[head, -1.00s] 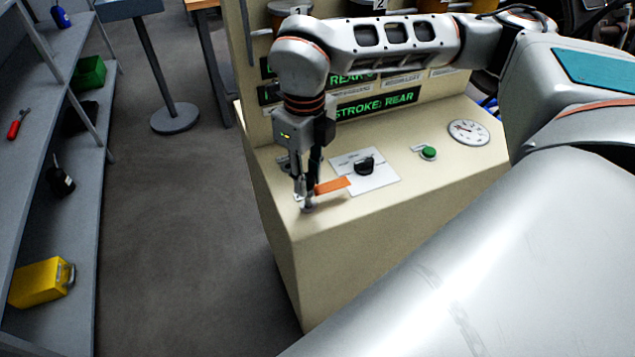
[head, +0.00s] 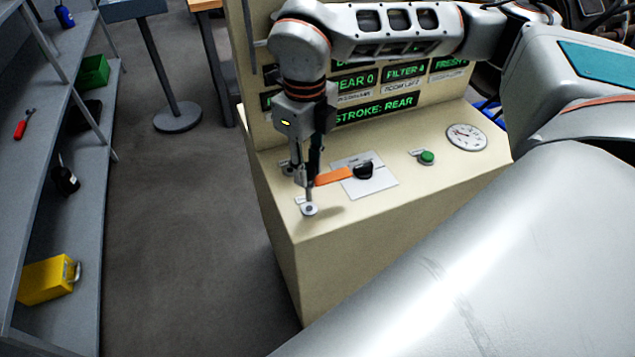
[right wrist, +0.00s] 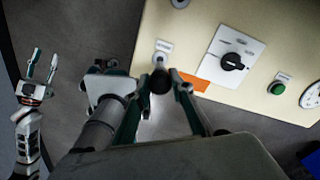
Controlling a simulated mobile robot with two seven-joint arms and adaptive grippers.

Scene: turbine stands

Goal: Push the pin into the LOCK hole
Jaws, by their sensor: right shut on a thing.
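My right gripper (head: 307,183) points down over the front left corner of the console top. It is shut on the pin, whose orange tag (head: 334,176) sticks out to the right. In the right wrist view the dark round pin end (right wrist: 160,82) sits between the fingertips (right wrist: 160,75). A small round hole fitting (head: 309,209) with a label is just below the gripper. I cannot read the label or tell whether the pin tip touches the fitting. My left gripper (right wrist: 42,68) shows open and empty in the right wrist view, away from the console.
A black knob (head: 363,170) on a white plate, a green button (head: 427,158) and a gauge (head: 467,137) are on the console top. Another round fitting (right wrist: 180,3) lies farther back. Green-lettered displays (head: 375,108) stand behind. Shelves (head: 60,190) are at the left.

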